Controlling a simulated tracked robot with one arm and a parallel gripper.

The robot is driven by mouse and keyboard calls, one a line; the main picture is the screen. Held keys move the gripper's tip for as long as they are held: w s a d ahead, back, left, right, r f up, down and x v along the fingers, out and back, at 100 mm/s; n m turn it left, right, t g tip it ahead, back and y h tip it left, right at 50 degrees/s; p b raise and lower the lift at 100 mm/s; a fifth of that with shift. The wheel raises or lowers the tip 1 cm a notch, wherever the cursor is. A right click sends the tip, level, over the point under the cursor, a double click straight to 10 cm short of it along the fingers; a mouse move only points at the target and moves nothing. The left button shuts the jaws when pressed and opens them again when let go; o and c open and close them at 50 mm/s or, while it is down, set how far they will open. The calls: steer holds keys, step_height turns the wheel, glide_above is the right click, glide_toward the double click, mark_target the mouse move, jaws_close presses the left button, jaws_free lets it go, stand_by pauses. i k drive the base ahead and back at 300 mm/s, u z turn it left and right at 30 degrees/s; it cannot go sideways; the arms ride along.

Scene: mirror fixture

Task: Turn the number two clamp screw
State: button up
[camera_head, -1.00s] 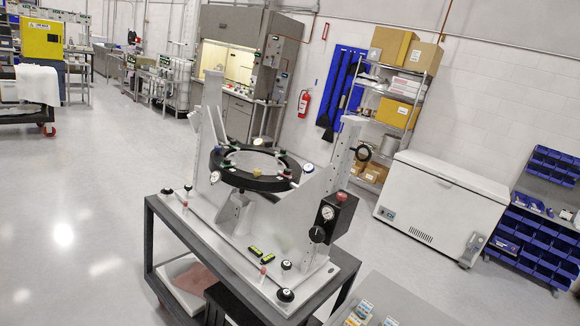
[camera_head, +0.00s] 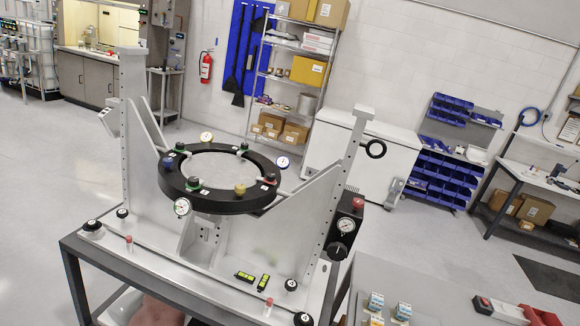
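The mirror fixture stands on a cart, with a black ring (camera_head: 217,204) held between two light grey uprights. Several small coloured knobs sit around the ring, among them a yellow knob (camera_head: 239,189), a blue knob (camera_head: 168,163) and a green knob (camera_head: 193,183). White dial gauges also sit on it, one at the front left (camera_head: 182,207) and one at the right (camera_head: 283,162). I cannot read any numbers, so I cannot tell which is the number two clamp screw. My gripper is not in view.
A black box with a gauge and red button (camera_head: 346,226) is on the fixture's right side. A grey bench (camera_head: 440,290) with small parts stands at the lower right. A white chest freezer (camera_head: 330,150) and shelves (camera_head: 305,75) are behind. Floor at left is clear.

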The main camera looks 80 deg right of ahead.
mark_target(270, 176)
steer(key=z, duration=0.5)
steer(key=i, duration=1.15)
steer(key=z, duration=1.2)
steer(key=i, duration=0.75)
steer(key=z, duration=0.55)
